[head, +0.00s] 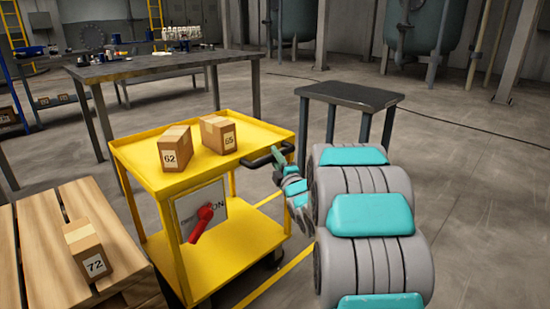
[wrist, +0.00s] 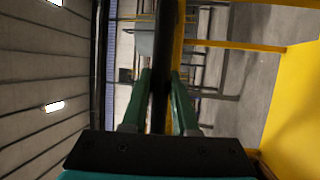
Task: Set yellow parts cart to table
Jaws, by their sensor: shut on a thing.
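The yellow parts cart (head: 200,181) stands in the middle of the head view, with an upper and a lower shelf. Two cardboard boxes marked 62 (head: 174,148) and 55 (head: 218,134) sit on its upper shelf. Its black push handle (head: 267,157) is at the right end. My gripper (head: 280,158) is at this handle. In the wrist view the two green fingers (wrist: 160,100) lie on either side of the dark handle bar (wrist: 166,60) and are closed on it. The large dark table (head: 165,67) is behind the cart; a floor gap to it cannot be judged.
A wooden pallet (head: 40,235) with a box marked 72 (head: 86,249) is close at the cart's left. A small dark table (head: 350,95) stands right of the cart. Tanks (head: 426,30) are at the back. Open floor (head: 470,190) lies to the right.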

